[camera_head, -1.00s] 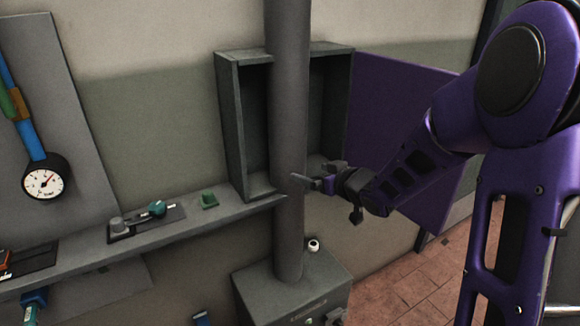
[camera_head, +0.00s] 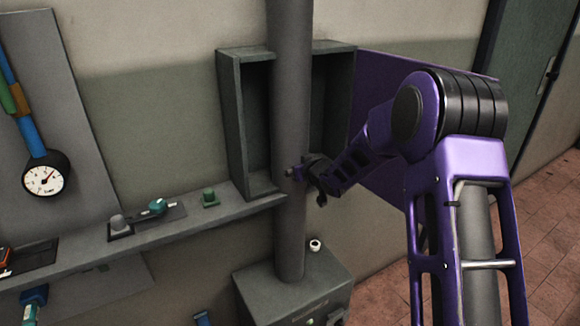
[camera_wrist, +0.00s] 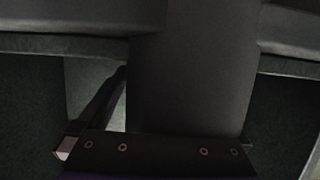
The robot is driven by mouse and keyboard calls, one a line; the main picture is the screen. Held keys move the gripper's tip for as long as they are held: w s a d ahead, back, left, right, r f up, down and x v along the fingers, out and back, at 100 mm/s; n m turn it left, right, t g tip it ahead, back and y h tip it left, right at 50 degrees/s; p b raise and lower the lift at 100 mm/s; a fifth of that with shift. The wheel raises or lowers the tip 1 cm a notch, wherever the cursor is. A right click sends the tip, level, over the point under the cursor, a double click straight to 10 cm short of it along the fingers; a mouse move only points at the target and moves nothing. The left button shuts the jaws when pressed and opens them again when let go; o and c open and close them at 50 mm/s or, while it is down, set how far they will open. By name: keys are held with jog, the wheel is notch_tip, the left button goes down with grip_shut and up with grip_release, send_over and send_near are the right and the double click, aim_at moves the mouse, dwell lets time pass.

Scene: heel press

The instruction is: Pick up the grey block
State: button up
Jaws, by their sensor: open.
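I cannot pick out a grey block for sure. A small grey rounded piece (camera_head: 119,223) stands on a dark plate on the wall shelf (camera_head: 222,207), left of the pillar. My gripper (camera_head: 296,173) is open beside the grey pillar (camera_head: 290,110), in front of the open cabinet (camera_head: 233,125). I see nothing held in it. In the wrist view, a dark finger (camera_wrist: 95,112) shows at left, and a wide grey upright shape (camera_wrist: 190,70), likely the pillar, fills the middle. The other finger is not clear there.
The purple cabinet door (camera_head: 375,95) stands open behind my arm. A teal piece (camera_head: 157,206) and a green piece (camera_head: 209,197) sit on the shelf. A gauge (camera_head: 45,174) hangs at left. A grey box (camera_head: 290,294) with a small white round item (camera_head: 315,245) stands around the pillar's foot.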

jog(key=shift+w+r, duration=0.1)
grip_shut()
dwell(0.5)
